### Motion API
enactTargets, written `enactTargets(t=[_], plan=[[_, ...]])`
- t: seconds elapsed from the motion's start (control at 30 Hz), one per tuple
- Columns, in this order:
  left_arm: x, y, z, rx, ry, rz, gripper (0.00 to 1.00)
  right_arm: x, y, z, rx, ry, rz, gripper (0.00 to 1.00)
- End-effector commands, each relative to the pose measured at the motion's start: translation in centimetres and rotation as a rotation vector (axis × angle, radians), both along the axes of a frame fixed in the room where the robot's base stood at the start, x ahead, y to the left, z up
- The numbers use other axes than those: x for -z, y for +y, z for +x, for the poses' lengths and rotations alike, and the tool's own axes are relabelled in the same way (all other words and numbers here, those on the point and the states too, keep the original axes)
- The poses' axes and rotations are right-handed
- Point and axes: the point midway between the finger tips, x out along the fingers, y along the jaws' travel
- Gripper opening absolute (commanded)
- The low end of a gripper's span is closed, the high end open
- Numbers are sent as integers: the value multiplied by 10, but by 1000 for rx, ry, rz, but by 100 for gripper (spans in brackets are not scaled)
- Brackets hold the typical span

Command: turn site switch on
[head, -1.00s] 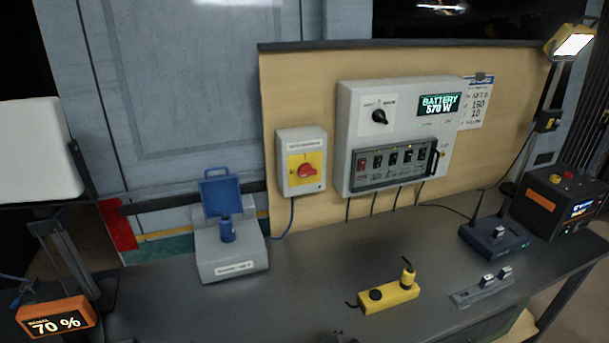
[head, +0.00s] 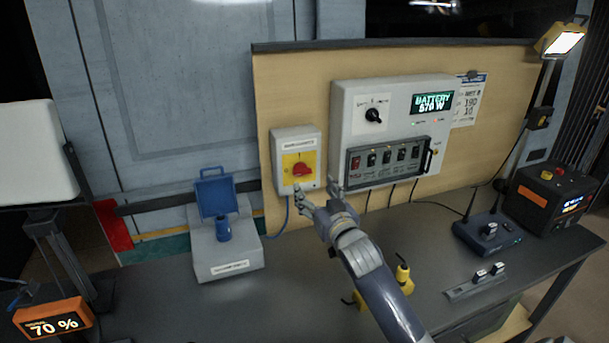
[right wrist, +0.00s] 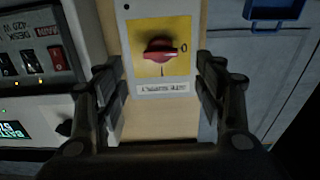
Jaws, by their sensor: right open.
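The site switch is a red rotary knob (head: 302,170) on a yellow plate on a grey wall box (head: 283,150). Its handle lies roughly level. The right wrist view shows the same knob (right wrist: 158,51) upside down, with its handle toward a round "0" mark and a line mark at the plate's other edge. My right gripper (head: 317,187) is open and empty, just in front of the box's lower right part. In the right wrist view its fingers (right wrist: 160,80) stand either side of the box's image, apart from the knob. My left gripper is not in view.
A larger panel (head: 345,120) with a black selector, a battery display and several rocker switches is right of the box. A blue-lidded grey unit (head: 228,255) stands left on the desk. A yellow block (head: 403,274) is partly hidden by my right arm.

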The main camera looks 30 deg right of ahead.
Motion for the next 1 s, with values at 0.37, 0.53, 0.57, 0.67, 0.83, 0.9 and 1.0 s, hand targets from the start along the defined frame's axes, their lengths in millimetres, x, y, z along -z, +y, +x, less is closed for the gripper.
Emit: enactTargets(t=[0.37, 0.53, 0.57, 0.67, 0.83, 0.9, 1.0], plan=[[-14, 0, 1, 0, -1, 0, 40, -2, -14, 59, -1, 1, 0, 64], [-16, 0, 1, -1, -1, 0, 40, -1, -17, 73, -1, 1, -1, 64], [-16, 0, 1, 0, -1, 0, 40, 0, -17, 74, -1, 1, -1, 64], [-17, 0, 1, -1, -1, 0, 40, 0, -18, 77, -1, 2, -1, 64], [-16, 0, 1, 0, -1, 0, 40, 0, -18, 78, -1, 2, -1, 64], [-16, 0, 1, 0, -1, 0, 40, 0, -18, 78, -1, 2, -1, 64], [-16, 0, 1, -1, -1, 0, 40, 0, -18, 78, -1, 2, -1, 48]])
